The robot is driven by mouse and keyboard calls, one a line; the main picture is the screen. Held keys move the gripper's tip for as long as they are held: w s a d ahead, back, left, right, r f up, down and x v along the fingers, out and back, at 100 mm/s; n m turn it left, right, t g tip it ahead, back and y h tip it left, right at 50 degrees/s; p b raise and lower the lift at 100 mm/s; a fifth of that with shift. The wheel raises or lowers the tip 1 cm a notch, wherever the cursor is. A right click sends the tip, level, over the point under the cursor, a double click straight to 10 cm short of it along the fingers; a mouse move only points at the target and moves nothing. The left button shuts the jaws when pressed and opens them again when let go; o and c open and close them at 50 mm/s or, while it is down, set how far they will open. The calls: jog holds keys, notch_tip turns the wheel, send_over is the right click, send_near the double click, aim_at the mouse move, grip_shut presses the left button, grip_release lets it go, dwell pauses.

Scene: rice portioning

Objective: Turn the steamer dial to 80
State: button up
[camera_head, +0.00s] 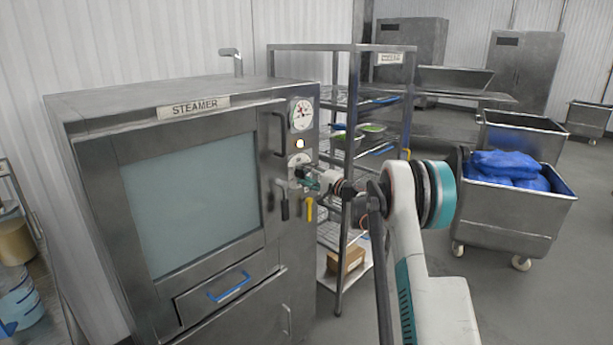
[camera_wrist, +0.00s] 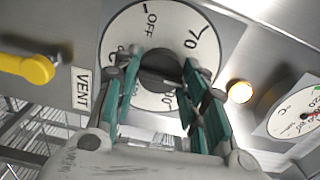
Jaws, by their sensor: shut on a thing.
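The steamer (camera_head: 190,195) is a steel cabinet with a glass door at the left of the head view. Its white dial (camera_head: 297,159) is on the right-hand front panel, partly hidden by my gripper (camera_head: 307,178). In the wrist view the dial (camera_wrist: 170,18) shows OFF and 70; other marks are partly covered by the fingers. My gripper (camera_wrist: 160,75) has its teal fingers on either side of the dark central knob (camera_wrist: 160,62), shut on it. I cannot read which number the knob points to.
Above the dial are a lit lamp (camera_head: 300,143) and a round gauge (camera_head: 302,114). A yellow vent handle (camera_head: 309,209) and a black door handle (camera_head: 283,200) are close below. A wire rack (camera_head: 343,180) stands just right of the steamer. A cart (camera_head: 510,215) holds blue bags.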

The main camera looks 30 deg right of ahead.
jog(key=o, duration=1.1)
jog(key=shift+f, duration=0.1)
jog(key=shift+c, duration=0.2)
jog(key=shift+s, duration=0.1)
jog(key=v, duration=1.1)
jog(key=shift+s+d, duration=0.15)
jog(key=shift+s, duration=0.25)
